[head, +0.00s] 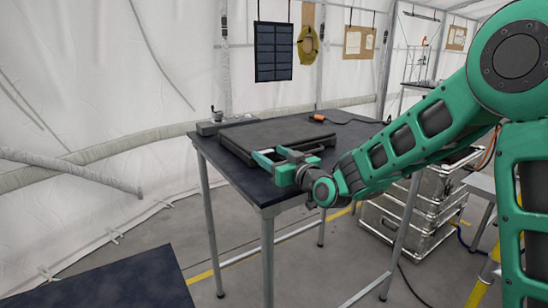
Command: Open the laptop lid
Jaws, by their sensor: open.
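The laptop (260,136) is a flat dark slab lying on the dark table, and its lid looks closed. My gripper (272,157) is at the laptop's near right side, with its green fingers spread apart and nothing seen between them. The fingers overlap the laptop's near edge in the picture; I cannot tell whether they touch it. My gripper and wrist hide the near right part of the laptop.
The table (233,180) has free room at its back right, where a cable with an orange end (319,118) lies. A small grey clamp-like device (215,121) sits at the back left corner. Metal cases (405,218) stand stacked at right, and another dark tabletop (110,282) is at lower left.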

